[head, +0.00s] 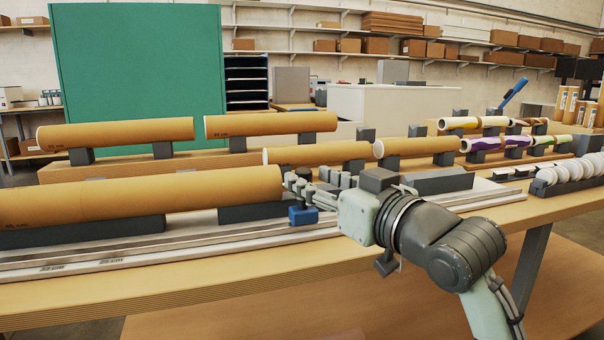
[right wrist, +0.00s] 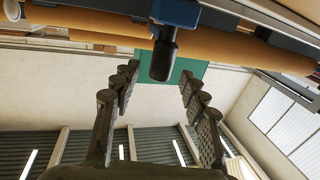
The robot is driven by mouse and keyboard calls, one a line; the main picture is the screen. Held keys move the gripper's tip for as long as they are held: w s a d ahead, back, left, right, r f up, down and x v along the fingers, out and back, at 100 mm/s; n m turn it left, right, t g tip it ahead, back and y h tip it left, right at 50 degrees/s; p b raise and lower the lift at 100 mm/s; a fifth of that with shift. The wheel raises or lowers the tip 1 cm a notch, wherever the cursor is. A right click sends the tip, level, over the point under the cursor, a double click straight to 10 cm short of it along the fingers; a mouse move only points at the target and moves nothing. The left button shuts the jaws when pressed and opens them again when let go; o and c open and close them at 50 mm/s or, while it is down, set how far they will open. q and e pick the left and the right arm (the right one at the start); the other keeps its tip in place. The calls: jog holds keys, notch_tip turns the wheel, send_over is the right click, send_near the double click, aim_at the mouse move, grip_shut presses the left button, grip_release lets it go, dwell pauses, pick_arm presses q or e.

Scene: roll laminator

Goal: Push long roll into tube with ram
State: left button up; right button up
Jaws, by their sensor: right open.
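The nearest large brown tube (head: 130,196) lies level on dark cradles at the left of the table. The ram appears to be the blue block (head: 303,215) on the pale rail, just right of the tube's right end. The right wrist view shows the blue block (right wrist: 178,12) with a dark knob (right wrist: 163,58). My right gripper (head: 294,184) is open beside the tube's end, above the block. In the wrist view its fingers (right wrist: 158,76) stand either side of the knob, with gaps. No roll shows at this tube; its inside is hidden. My left gripper is out of view.
Several other brown tubes (head: 270,123) lie on cradles behind. Printed rolls (head: 495,143) rest at the right, near a row of white discs (head: 567,174). A metal rail (head: 150,247) runs along the front. The table's front edge is clear.

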aim_at(308, 178)
jog(key=shift+x, duration=1.6)
jog(key=shift+c, duration=0.5)
grip_shut()
